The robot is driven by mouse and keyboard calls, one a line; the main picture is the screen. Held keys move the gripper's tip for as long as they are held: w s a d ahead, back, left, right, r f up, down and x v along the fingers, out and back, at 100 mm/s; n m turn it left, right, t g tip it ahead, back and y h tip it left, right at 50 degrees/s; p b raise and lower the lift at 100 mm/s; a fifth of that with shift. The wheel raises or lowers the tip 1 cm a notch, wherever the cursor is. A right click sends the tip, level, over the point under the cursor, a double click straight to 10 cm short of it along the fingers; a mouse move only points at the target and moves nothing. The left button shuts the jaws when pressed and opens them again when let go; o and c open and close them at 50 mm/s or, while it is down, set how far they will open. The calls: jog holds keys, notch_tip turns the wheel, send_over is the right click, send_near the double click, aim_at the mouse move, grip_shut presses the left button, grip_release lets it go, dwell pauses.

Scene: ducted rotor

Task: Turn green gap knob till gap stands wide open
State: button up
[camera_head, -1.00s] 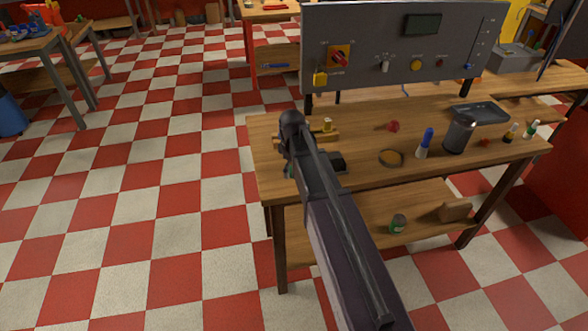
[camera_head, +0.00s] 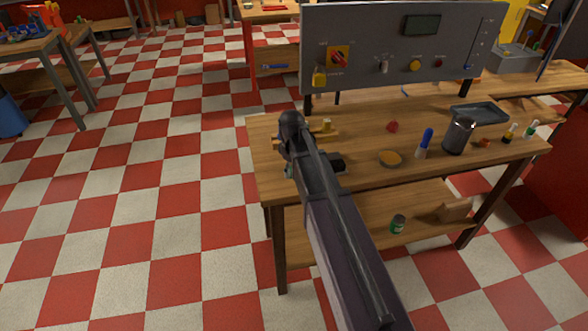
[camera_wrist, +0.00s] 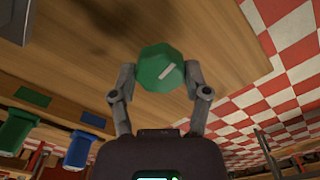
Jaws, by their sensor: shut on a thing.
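The green knob (camera_wrist: 153,72) is faceted, with a white pointer mark that slants toward the upper right in the wrist view. My gripper (camera_wrist: 160,78) is shut on it, one finger on each side. In the head view my arm (camera_head: 320,190) reaches over the left part of the wooden table (camera_head: 350,177), and it hides the knob and the fingers. The gap itself cannot be made out in either view.
A grey control panel (camera_head: 370,57) stands behind the table. An orange-topped dish (camera_head: 390,158), a blue-capped bottle (camera_head: 426,138) and a dark metal cup (camera_head: 458,136) stand to the right. Green and blue parts (camera_wrist: 80,150) lie at the wrist view's lower left.

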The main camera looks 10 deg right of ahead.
jog(key=m, duration=0.4)
jog(key=shift+w+a+m, duration=0.1)
jog(key=shift+w+m, duration=0.05)
jog(key=shift+m, duration=0.15)
jog(key=m, duration=0.9)
jog(key=shift+m, duration=0.4)
jog(key=m, duration=0.4)
jog(key=shift+m, duration=0.3)
jog(key=o, duration=1.1)
jog(key=shift+d, duration=0.2)
jog(key=shift+o, duration=0.2)
